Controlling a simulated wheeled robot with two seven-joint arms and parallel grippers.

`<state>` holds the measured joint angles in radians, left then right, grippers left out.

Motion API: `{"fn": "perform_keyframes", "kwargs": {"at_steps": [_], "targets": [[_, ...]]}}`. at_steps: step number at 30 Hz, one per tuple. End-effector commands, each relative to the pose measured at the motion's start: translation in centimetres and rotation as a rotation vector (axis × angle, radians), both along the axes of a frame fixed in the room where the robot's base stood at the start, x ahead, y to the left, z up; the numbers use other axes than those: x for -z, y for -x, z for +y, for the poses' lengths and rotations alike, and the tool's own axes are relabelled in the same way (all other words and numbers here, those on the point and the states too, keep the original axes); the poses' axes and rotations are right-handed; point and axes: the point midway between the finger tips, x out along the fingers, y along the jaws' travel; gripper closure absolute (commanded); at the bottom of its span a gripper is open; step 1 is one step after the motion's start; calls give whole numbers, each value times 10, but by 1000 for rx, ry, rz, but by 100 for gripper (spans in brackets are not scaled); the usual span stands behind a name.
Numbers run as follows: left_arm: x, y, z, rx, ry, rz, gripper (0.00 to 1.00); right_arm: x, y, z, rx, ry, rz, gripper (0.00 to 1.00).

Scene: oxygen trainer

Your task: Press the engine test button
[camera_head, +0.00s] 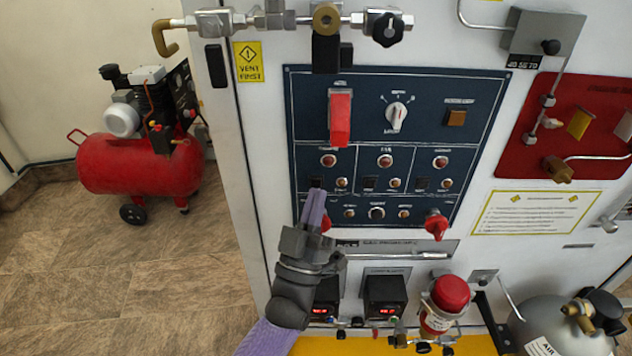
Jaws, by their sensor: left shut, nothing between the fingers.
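A dark blue control panel (470,110) is fixed on the white cabinet front. It carries a red switch cover (340,117), a selector knob (397,115) and a square amber button (456,118). Below are three boxed groups, each with a red round button, such as the left one (328,160). The labels are too small to read, so I cannot tell which is the engine test button. My left gripper (318,192) is shut and empty, with its fingertips in front of the lower left of the panel. My right gripper is not in view.
Pipes and a black valve knob (387,29) run above the panel. A red plate with fittings (510,150) is at right. A red-capped canister (450,293) and grey tank (560,330) stand below. A red compressor (140,165) stands on the floor at left.

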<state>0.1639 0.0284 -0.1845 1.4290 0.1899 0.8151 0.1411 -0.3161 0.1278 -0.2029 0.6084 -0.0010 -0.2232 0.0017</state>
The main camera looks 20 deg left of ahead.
Motion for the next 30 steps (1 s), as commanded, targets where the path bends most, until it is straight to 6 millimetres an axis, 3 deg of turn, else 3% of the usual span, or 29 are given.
{"fn": "perform_keyframes", "kwargs": {"at_steps": [30], "targets": [[0,0,0,0,0,0,100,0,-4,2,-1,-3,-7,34]]}}
